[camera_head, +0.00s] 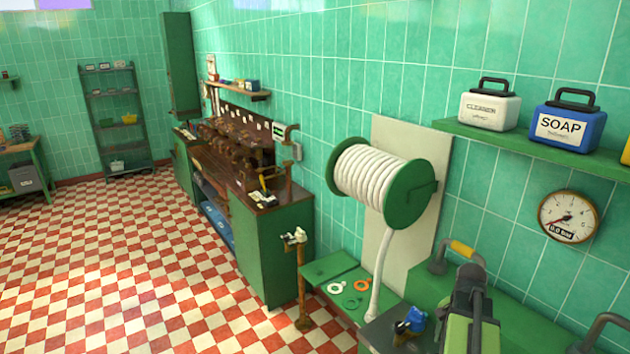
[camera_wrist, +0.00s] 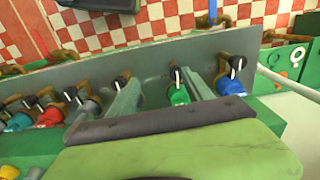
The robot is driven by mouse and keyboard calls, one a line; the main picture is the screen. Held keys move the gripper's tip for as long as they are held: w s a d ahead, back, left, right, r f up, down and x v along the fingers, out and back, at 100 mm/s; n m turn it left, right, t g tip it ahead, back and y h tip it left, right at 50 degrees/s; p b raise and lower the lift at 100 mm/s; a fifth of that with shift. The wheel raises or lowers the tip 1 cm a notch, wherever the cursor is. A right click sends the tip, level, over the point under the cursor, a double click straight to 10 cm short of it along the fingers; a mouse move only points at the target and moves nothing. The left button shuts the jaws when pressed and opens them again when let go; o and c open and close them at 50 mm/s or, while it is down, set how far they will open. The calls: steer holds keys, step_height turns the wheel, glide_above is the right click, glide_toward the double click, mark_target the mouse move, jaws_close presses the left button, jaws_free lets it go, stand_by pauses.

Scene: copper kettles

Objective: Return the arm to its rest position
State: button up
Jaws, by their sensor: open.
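My gripper (camera_wrist: 163,80) shows in the wrist view with its two grey-green fingers apart and nothing held between them. Its green body and dark front bar fill the lower middle. Beyond the fingers is a row of black-handled valves on a grey panel (camera_wrist: 110,60). A green valve (camera_wrist: 180,96) shows between the fingers, near the right one; whether they touch cannot be told. In the head view my green and dark grey arm (camera_head: 468,312) is at the lower right, and the fingertips are hidden.
A red valve (camera_wrist: 54,115) and blue valves (camera_wrist: 228,86) stand in the same row. A white hose reel (camera_head: 375,178) hangs on the wall, its hose running down. A shelf with a soap box (camera_head: 566,122) and a gauge (camera_head: 567,216) are at the right. The checkered floor (camera_head: 120,270) is open at left.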

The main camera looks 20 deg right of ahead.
steer(key=w+a+f+n+b, duration=0.1)
steer(key=w+a+f+n, duration=0.1)
steer(key=w+a, duration=0.35)
steer(key=w+a+f+n+b, duration=0.1)
steer(key=w+a+f+b, duration=0.15)
steer(key=a, duration=0.55)
steer(key=w+a+f+n+b, duration=0.1)
steer(key=a+n, duration=0.4)
steer(key=a, duration=0.7)
steer(key=w+a+f+n+b, duration=0.2)
steer(key=a+n, duration=0.4)
steer(key=a, duration=0.7)
steer(key=shift+a+f+b, duration=0.15)
steer(key=shift+f+b, duration=0.15)
steer(key=shift+f, duration=0.2)
